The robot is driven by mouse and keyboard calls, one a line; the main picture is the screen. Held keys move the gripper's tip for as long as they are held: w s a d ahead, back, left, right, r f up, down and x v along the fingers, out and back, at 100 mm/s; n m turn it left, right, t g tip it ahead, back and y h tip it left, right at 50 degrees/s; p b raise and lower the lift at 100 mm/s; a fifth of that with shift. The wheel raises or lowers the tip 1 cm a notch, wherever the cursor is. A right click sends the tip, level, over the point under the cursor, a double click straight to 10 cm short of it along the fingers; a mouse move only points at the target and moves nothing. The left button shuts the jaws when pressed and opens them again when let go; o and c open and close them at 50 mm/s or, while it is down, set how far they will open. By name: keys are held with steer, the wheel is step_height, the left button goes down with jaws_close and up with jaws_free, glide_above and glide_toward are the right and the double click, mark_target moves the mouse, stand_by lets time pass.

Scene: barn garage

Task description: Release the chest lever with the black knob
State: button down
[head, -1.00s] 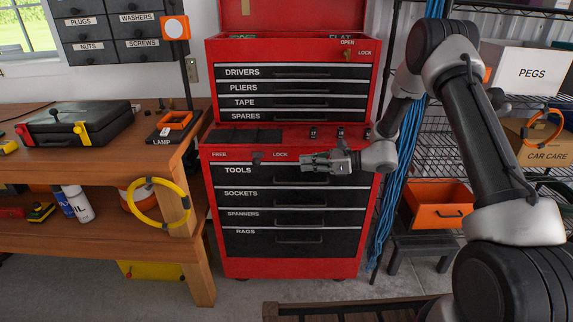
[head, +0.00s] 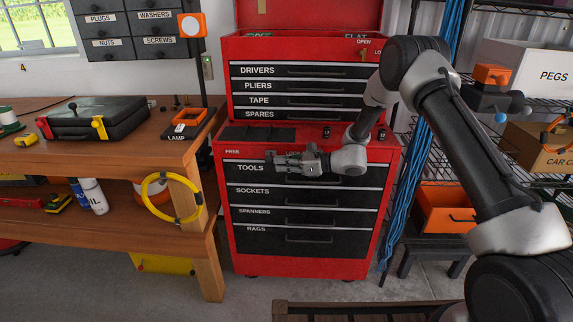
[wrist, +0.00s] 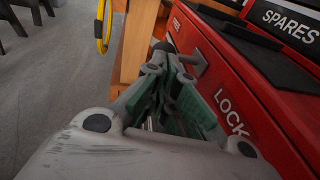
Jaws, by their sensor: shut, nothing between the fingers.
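The red tool chest (head: 225,190) stands ahead, with drawers labelled TOOLS, SOCKETS, SPANNERS and RAGS. The ledge above the TOOLS drawer carries a FREE label on its left; its LOCK label is hidden by my gripper in the head view. My gripper (head: 268,157) is shut and empty, pointing left along the front of this ledge. In the wrist view, the grey plate of the lever (wrist: 195,61) and a dark knob (wrist: 163,46) show between FREE and LOCK, just beyond my fingertips (wrist: 163,72). I cannot tell whether they touch.
A second lever (head: 363,53) sits on the upper chest between OPEN and LOCK. The wooden workbench (head: 100,150) stands close on the left, with a yellow hoop (head: 146,190) hanging at its corner. Blue cables (head: 425,130) and a wire shelf are on the right.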

steer(key=a, duration=0.6)
steer(key=shift+w+a, duration=0.1)
steer(key=shift+a, duration=0.15)
glide_toward(271, 163)
steer(key=shift+d+r, duration=0.15)
steer(key=shift+d, duration=0.45)
